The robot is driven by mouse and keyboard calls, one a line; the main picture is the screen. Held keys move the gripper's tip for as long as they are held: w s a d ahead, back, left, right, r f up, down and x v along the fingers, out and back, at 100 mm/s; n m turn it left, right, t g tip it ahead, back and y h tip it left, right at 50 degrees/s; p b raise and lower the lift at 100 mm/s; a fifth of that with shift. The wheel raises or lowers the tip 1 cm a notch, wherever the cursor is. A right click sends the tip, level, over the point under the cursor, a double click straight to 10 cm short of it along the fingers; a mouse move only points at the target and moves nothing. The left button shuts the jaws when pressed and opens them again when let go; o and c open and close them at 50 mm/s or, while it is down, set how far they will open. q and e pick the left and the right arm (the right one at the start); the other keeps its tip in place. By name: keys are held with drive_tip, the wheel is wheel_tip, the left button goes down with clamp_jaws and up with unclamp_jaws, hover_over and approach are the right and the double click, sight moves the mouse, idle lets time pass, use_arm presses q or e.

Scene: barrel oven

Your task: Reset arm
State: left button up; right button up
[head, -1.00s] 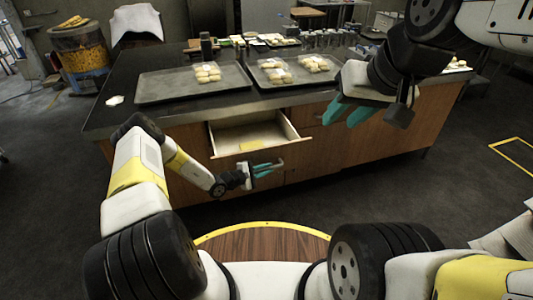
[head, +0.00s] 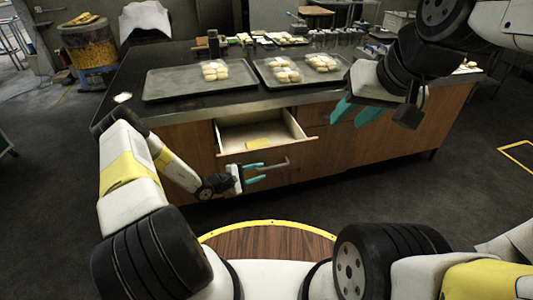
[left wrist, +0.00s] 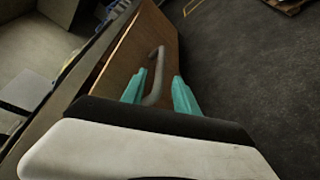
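The open drawer (head: 287,122) juts from the front of the wooden counter (head: 205,140) and holds a small yellow item (head: 258,143). Its bar handle (head: 285,163) shows in front. My left gripper (head: 256,174) is by the handle, with its teal fingers apart. In the left wrist view, the grey handle (left wrist: 157,68) shows between and beyond the open fingers (left wrist: 159,92), with gaps on both sides. My right gripper (head: 356,112) is raised at the counter's right part, its teal fingers apart and empty.
Two dark trays (head: 160,95) (head: 297,83) with packs of buns (head: 215,70) lie on the dark countertop. A yellow barrel (head: 90,55) stands at the back left. The floor right of the counter is clear.

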use_arm(q)
drive_tip(key=shift+s+a, duration=0.2)
idle(0.3)
drive_tip(key=s+d+r+m+g+y, duration=0.1)
drive_tip(key=s+r+m+g, duration=0.25)
drive_tip(key=r, duration=0.65)
drive_tip(key=s+r+m+g, duration=0.2)
drive_tip(key=s+r+m, duration=0.15)
drive_tip(key=r, duration=0.55)
drive_tip(key=s+d+r+m+g+y, duration=0.1)
drive_tip(key=s+r+m+g, duration=0.2)
drive_tip(key=r, duration=0.7)
drive_tip(key=s+a+r+m+t+y, duration=0.2)
drive_tip(key=s+a+r+y, duration=0.2)
drive_tip(key=s+r, duration=0.5)
drive_tip(key=s+a+r+m+t+y, duration=0.2)
drive_tip(key=s+r, duration=0.6)
drive_tip(key=s, duration=0.4)
drive_tip(key=a+t+y, duration=0.1)
drive_tip(key=a+y, duration=0.1)
drive_tip(key=a, duration=0.1)
drive_tip(key=shift+a+r, duration=0.4)
